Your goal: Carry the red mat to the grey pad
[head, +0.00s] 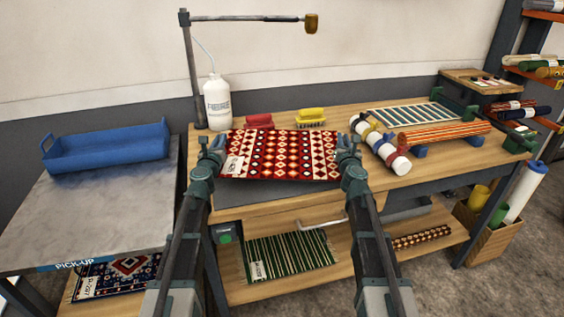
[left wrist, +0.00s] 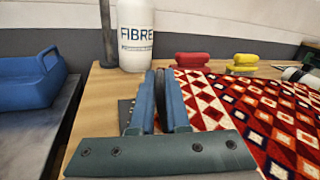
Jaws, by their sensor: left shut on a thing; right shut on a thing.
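The red mat (head: 280,152), patterned with white and dark diamonds, is stretched between my two grippers above the workbench. My left gripper (head: 215,146) is shut on its left edge, and my right gripper (head: 347,148) is shut on its right edge. A white tag shows near the mat's left end. The grey pad (head: 265,195) lies on the bench below the mat, mostly hidden by it. In the left wrist view the left gripper's fingers (left wrist: 160,95) are close together, with the red mat (left wrist: 260,110) to their right.
A white bottle (head: 217,102) and red (head: 259,121) and yellow (head: 310,117) brushes stand behind the mat. A white roll (head: 380,147) and a striped roll (head: 444,135) lie to the right. A blue tray (head: 108,147) sits on the pick-up table (head: 110,215) at left.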

